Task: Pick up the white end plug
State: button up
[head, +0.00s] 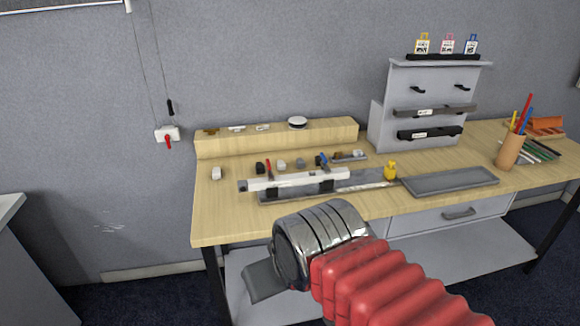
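A small white block (216,173), which looks like the white end plug, stands alone near the left end of the wooden table. Its fine shape is too small to make out. My gripper (262,282) shows only as a grey piece at the end of my arm, low in the head view. It appears in front of the table's near edge, below and right of the white block and well apart from it. Its fingertips cannot be made out, so I cannot tell whether it is open or shut.
A long white bar (298,179) lies in a dark holder mid-table, with several small dark and grey pieces behind it. A raised wooden ledge (277,137) runs along the back. A yellow object (390,171), grey tray (450,182) and pencil cup (508,151) stand to the right.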

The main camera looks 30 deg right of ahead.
aim_at(281, 165)
jog(key=i, duration=1)
